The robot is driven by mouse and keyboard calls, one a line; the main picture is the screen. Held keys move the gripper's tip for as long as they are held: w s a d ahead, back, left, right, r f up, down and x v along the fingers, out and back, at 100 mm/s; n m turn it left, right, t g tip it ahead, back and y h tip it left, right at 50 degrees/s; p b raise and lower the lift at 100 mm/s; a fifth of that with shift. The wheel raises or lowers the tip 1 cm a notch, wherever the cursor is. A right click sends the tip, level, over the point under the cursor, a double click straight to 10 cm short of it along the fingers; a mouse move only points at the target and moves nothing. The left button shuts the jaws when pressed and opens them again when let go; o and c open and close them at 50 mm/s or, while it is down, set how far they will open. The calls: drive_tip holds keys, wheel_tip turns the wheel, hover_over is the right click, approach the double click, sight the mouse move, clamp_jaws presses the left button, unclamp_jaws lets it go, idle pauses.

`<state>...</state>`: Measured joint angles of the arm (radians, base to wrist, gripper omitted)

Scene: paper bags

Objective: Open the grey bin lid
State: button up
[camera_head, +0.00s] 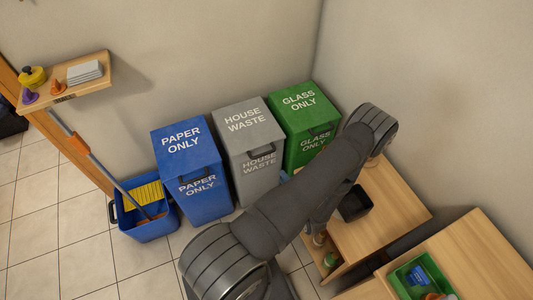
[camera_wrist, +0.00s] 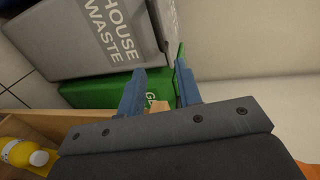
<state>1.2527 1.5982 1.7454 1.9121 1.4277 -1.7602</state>
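The grey bin (camera_head: 250,150), marked HOUSE WASTE, stands between the blue and green bins in the head view. Its lid (camera_head: 244,112) looks closed, with a dark handle (camera_head: 262,151) at the front edge. In the wrist view the grey bin (camera_wrist: 85,42) fills the upper left, with its lettering sideways. My gripper (camera_wrist: 159,88) shows two blue fingers spread apart with nothing held between them. They appear in front of the green bin and just below the grey one. In the head view my arm hides most or all of the gripper.
The blue bin (camera_head: 190,176) is left of the grey one, the green bin (camera_head: 304,122) right. A blue bucket (camera_head: 150,227) with a mop stands far left. Wooden furniture (camera_head: 385,215) bearing a black container (camera_head: 354,204) is at right. A yellow bottle (camera_wrist: 22,153) shows lower left.

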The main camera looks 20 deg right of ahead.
sight(266, 153)
drive_tip(key=x, duration=1.7)
drive_tip(key=shift+w+d+f, duration=0.1)
drive_tip(key=shift+w+f, duration=0.05)
drive_tip(key=shift+f, duration=0.1)
drive_tip(key=shift+c, duration=0.2)
clamp_jaws()
